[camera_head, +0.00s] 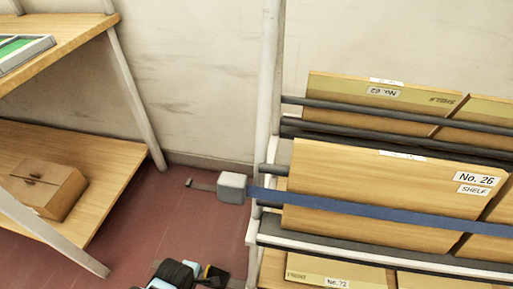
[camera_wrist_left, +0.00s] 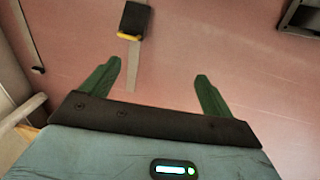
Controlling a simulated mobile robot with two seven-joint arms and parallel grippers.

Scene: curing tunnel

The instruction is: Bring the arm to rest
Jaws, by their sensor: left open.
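My left gripper (camera_wrist_left: 157,69) is open and empty in the left wrist view. Its two green fingers stand apart over the reddish floor, with nothing between them. A light blue and black part (camera_head: 175,275), which looks like my arm, shows at the bottom edge of the head view. The fingers of my left gripper cannot be made out there. My right gripper is in neither view.
A rack at right holds wooden boards, one labelled No. 26 (camera_head: 380,185). A blue bar (camera_head: 375,209) crosses it, with a pale block (camera_head: 232,187) at its end. Shelving at left carries a wooden box (camera_head: 45,187). A black and yellow object (camera_wrist_left: 134,17) lies beyond the fingers.

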